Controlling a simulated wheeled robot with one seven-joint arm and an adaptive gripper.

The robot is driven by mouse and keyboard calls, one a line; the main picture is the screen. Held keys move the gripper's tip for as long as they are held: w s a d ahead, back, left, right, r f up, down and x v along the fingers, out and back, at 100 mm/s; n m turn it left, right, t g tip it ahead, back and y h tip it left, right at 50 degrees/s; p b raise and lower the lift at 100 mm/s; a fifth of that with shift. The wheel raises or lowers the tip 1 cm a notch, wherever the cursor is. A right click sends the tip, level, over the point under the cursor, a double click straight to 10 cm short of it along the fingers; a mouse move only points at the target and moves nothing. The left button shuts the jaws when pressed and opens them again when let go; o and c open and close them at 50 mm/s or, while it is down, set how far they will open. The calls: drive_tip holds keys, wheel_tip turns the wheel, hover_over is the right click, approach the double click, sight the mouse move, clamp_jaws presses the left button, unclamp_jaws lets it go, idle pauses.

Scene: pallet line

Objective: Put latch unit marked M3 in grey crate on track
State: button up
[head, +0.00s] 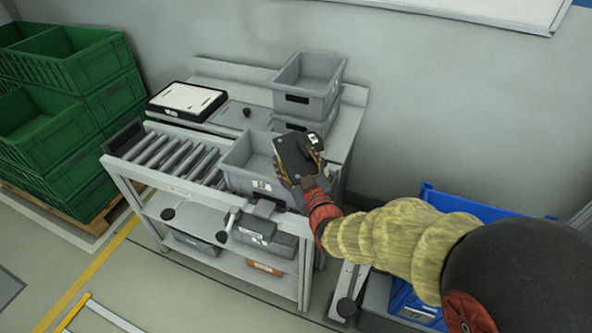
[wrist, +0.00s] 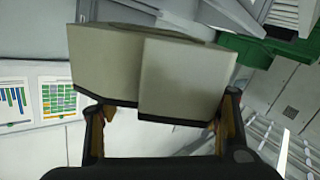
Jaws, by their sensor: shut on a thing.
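My gripper (head: 303,166) is shut on a block-shaped unit, whose dark face (head: 292,152) shows in the head view. In the wrist view the held unit (wrist: 105,62) is a beige-grey block with a dark lower edge between the two fingers (wrist: 160,122). I cannot read an M3 mark on it. The grey crate (head: 236,178) stands on the roller track at its right end, with a white label on its front. The held unit is over the crate's right side and hides part of it. I see nothing in the visible part of the crate.
The roller track (head: 165,153) is clear left of the crate. Stacked grey crates (head: 306,84) and a black-edged white panel (head: 187,101) stand behind on the bench. Grey bins (head: 262,238) lie below. Green crates (head: 65,70) are at left, a blue container (head: 440,202) at right.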

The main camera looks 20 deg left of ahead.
drive_tip(key=shift+w+f, duration=0.25)
drive_tip(key=shift+w, duration=0.05)
drive_tip(key=f+b, duration=0.1)
drive_tip(key=w+f+b, duration=0.1)
drive_tip(key=f, duration=0.1)
drive_tip(key=shift+a+f, duration=0.15)
drive_tip(key=shift+f, duration=0.05)
drive_tip(key=shift+s+f, duration=0.15)
drive_tip(key=o, duration=1.7)
drive_tip(key=shift+f, duration=0.1)
drive_tip(key=shift+c, duration=0.2)
drive_tip(key=shift+o, duration=1.2)
drive_tip(key=shift+o, duration=0.7)
